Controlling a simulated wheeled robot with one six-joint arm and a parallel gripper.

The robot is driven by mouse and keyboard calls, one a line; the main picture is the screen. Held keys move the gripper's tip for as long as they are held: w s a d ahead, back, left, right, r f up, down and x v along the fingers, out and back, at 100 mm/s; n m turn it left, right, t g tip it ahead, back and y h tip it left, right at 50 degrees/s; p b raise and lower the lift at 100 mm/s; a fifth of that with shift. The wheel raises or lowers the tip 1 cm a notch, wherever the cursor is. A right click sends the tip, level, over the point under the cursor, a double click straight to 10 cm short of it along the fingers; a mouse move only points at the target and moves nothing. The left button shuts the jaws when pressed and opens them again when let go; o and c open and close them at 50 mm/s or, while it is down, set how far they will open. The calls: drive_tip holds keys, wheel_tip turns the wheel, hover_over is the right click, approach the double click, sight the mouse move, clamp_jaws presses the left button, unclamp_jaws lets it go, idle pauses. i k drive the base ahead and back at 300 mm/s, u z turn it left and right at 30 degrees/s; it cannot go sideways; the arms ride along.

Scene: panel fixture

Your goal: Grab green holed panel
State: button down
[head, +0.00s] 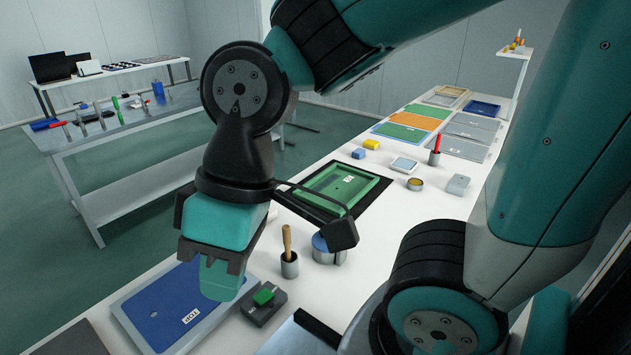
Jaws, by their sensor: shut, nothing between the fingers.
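A green panel (343,184) with a raised rim and a small white label lies in a black frame on the white table, right of my wrist. Part of it is hidden behind a black bracket on my arm. More flat green panels (400,133) lie farther back on the same table. I cannot make out holes in any of them clearly. My gripper (222,284) points down at the lower left, above or beside the right part of a blue panel (170,312) marked TOP. It is shut and empty, well apart from the framed green panel.
A grey block with a green knob (264,298), a brush in a cup (289,260) and a round blue-sided container (325,248) stand close right of my gripper. Blocks, a red marker in a holder (435,152) and orange and grey panels sit farther back. A tool bench (120,120) stands left.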

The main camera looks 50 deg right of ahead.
sight(352, 184)
drive_tip(key=k, duration=0.5)
drive_tip(key=u, duration=3.3)
drive_tip(key=k, duration=2.45)
drive_tip(key=z, duration=2.3)
